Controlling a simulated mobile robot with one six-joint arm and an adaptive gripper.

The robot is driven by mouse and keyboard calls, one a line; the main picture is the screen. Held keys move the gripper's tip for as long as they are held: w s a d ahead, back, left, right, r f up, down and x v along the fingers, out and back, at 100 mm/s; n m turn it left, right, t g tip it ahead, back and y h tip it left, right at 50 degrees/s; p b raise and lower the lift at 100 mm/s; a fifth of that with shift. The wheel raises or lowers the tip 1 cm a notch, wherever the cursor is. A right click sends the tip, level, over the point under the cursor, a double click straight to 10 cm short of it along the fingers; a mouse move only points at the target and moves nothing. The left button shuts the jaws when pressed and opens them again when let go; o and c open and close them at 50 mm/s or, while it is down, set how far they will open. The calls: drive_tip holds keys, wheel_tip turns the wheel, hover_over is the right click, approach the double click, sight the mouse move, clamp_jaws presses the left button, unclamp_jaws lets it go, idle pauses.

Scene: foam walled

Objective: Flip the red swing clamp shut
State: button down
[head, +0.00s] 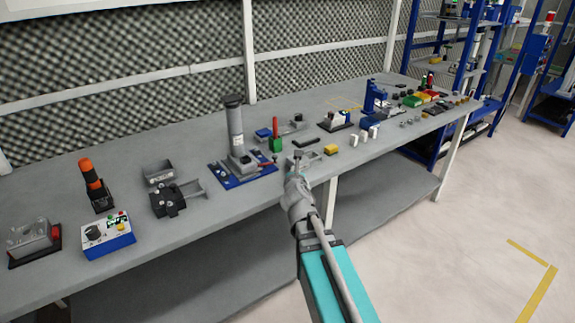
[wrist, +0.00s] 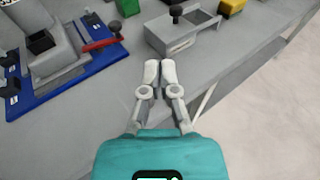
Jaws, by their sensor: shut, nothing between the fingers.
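The red swing clamp (wrist: 101,45) is a short red arm at the right edge of a blue base plate (wrist: 62,88) in the wrist view. It points outward from the grey fixture (wrist: 52,50), and a dark knob (wrist: 115,27) stands at its outer end. In the head view the blue base (head: 232,183) carries a tall grey column (head: 235,128). My gripper (wrist: 160,68) is shut and empty, fingertips together, to the right of the clamp and apart from it. In the head view my gripper (head: 297,172) is near the bench's front edge.
A grey tray-like fixture with a black knob (wrist: 182,36) lies just beyond my fingertips. A green block (wrist: 128,6) and a yellow block (wrist: 231,7) stand farther back. The grey bench (wrist: 75,135) is bare left of my fingers; its front edge runs close on the right.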

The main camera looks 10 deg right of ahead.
drive_tip(key=shift+s+d+r, duration=0.15)
drive_tip(key=shift+s, duration=0.4)
drive_tip(key=shift+s+d+r, duration=0.1)
drive_tip(key=shift+s+d, duration=0.05)
drive_tip(key=shift+s, duration=0.4)
drive_tip(key=s+d+f+m+g, duration=0.1)
drive_tip(key=s+f+m+g, duration=0.7)
drive_tip(key=m, duration=0.9)
drive_tip(key=s+a+f+m+g+y, duration=0.2)
drive_tip(key=s+a+f+m+g, duration=0.15)
drive_tip(key=s+m, duration=0.35)
drive_tip(key=s+a+f+m+g+y, duration=0.25)
drive_tip(key=s+m+g, duration=0.2)
drive_tip(key=m, duration=0.45)
wheel_tip(320, 180, up, 16)
drive_tip(key=p, duration=1.6)
drive_tip(key=shift+a+f+t+h+p, duration=0.25)
drive_tip(key=shift+t+h+p, duration=0.05)
drive_tip(key=shift+t+h, duration=0.1)
